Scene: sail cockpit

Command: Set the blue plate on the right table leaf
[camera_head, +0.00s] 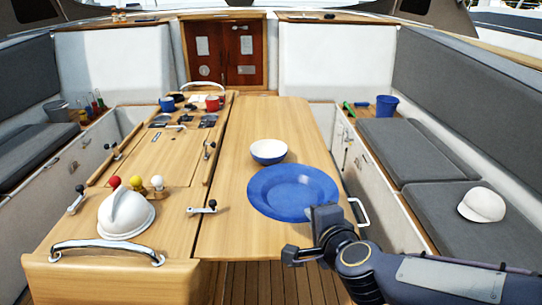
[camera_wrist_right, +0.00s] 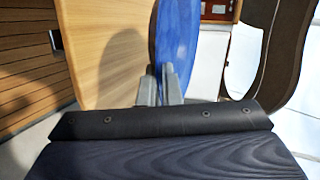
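The blue plate (camera_head: 288,188) is round and roughly level over the front right of the right table leaf (camera_head: 235,228). Its right edge reaches past the leaf's side edge. My right gripper (camera_head: 326,215) is at the plate's near right rim. In the right wrist view, the two fingers (camera_wrist_right: 160,88) are close together on the rim of the plate (camera_wrist_right: 177,42). A dark rounded shadow on the leaf (camera_wrist_right: 95,50), beside the plate, suggests the plate is held a little above the wood. My left gripper is not in view.
A blue and white bowl (camera_head: 268,151) stands on the leaf just behind the plate. A metal latch (camera_head: 202,208) sits at the leaf's left edge. The left table part holds a white dome (camera_head: 126,214) and a chrome rail (camera_head: 106,246). Grey seats flank the table.

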